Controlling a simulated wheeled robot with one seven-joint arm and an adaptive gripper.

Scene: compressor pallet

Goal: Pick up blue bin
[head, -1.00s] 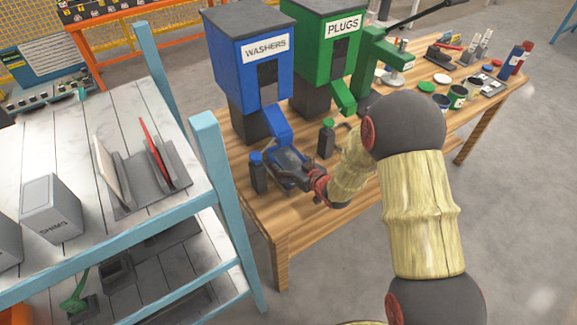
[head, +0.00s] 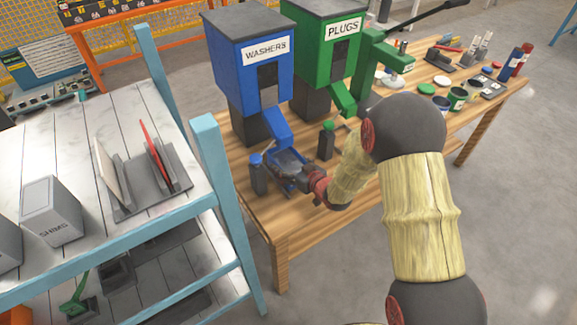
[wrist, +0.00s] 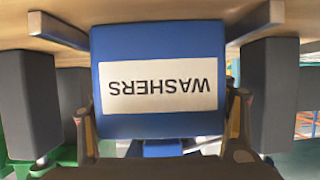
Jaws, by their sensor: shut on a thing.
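The blue bin (wrist: 160,124) fills the middle of the wrist view, upside down there, with a white WASHERS label. My gripper (wrist: 162,112) has one finger at each side of it and is shut on it. In the head view my gripper (head: 298,178) is at the bin, low over the wooden table in front of the blue WASHERS dispenser (head: 268,72). The bin (head: 284,161) sits just below the dispenser's chute (head: 277,128), partly hidden by my gripper. I cannot tell whether it touches the table.
A blue-capped post (head: 257,175) and a green-capped post (head: 326,142) stand close to either side of the bin. The green PLUGS dispenser (head: 330,62) is to the right. A blue-framed shelf (head: 214,150) stands left of the table (head: 290,222).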

